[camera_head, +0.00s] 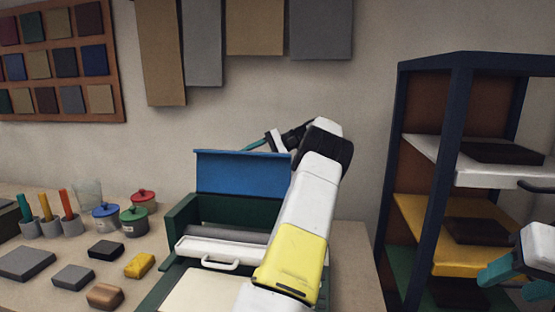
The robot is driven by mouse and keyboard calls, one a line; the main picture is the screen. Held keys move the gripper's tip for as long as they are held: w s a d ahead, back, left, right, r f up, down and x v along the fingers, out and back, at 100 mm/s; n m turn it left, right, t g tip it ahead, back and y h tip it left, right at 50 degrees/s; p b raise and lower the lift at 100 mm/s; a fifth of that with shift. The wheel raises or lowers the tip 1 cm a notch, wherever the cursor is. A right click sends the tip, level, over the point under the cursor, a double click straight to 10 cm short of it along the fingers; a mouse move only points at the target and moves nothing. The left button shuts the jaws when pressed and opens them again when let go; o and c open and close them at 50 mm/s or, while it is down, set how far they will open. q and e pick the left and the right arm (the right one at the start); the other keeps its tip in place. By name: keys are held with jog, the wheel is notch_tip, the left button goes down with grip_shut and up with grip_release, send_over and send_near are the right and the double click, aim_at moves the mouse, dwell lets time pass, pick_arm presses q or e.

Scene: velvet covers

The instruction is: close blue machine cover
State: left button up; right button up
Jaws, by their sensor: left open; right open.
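The blue cover (240,172) stands raised at the back of a dark green machine (183,218), so the machine is open. A grey roller and a white panel with a handle (221,265) show inside and in front of it. My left arm crosses the machine's right side and hides part of it. My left gripper (258,144) is open and points left just above the cover's top edge; whether it touches the cover I cannot tell. My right gripper (511,284) is open and empty at the right edge, partly out of view, in front of the shelf.
A dark blue shelf rack (456,120) with white, yellow and green shelves stands right. Lidded pots (133,220), pen cups (48,227), a yellow block (140,265) and dark blocks (73,277) lie on the table left of the machine. Sample sheets (321,29) hang on the wall.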

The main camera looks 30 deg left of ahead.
pick_arm(q)
grip_shut()
jog(key=shift+r, duration=0.1)
dwell(1.2)
